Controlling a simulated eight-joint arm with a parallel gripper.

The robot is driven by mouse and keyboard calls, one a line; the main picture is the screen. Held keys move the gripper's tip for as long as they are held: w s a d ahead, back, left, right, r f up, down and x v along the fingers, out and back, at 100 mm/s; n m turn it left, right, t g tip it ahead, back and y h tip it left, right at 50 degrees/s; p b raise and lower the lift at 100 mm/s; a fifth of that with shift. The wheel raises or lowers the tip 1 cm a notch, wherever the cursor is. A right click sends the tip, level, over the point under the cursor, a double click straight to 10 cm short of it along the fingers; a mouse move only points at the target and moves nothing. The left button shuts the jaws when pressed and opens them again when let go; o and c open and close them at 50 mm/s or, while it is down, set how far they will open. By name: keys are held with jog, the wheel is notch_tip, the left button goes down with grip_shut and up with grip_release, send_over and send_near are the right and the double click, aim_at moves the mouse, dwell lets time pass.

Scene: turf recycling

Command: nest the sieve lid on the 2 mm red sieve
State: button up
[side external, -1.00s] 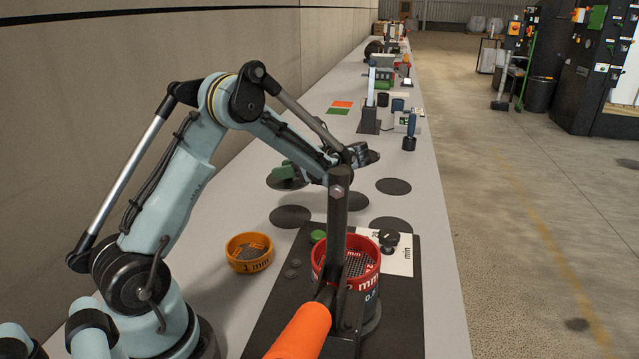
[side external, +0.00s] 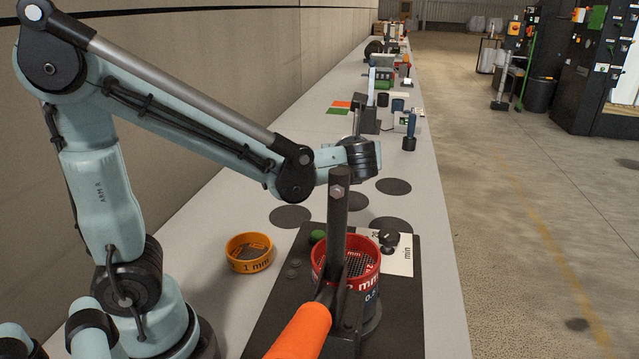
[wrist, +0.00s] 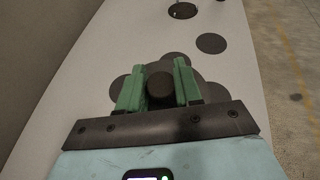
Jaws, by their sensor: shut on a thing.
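My gripper (wrist: 159,74) shows in the wrist view with its green fingers shut on the round dark knob of the sieve lid (wrist: 160,83). The lid's disc is hard to tell from the dark round table patches behind it. In the side external view my wrist is above the bench beyond the red sieve, and the fingers and lid are hidden there. The 2 mm red sieve (side external: 367,282) stands open at the top of a stack, its mesh showing inside. Part of it is hidden by a dark upright post. The lid is apart from it.
A dark post (side external: 337,225) with an orange handle (side external: 300,332) stands in front of the red sieve. An orange 1 mm sieve (side external: 249,262) sits to the left. A white card (side external: 398,262) lies to the right. Several flat dark round patches (side external: 393,186) mark the bench.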

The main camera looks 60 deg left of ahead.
jog(key=s+d+m+t+h, duration=0.3)
jog(key=d+m+t+h, duration=0.1)
jog(key=d, duration=0.5)
jog(key=shift+d+r+m+t+h, duration=0.3)
jog(key=shift+m+h, duration=0.2)
jog(key=shift+m, duration=0.5)
notch_tip(320, 180, up, 9)
jog(key=w+m+t+h, duration=0.1)
jog(key=m+h, duration=0.1)
jog(key=shift+w+f+h, duration=0.15)
jog(key=shift+w+h, duration=0.15)
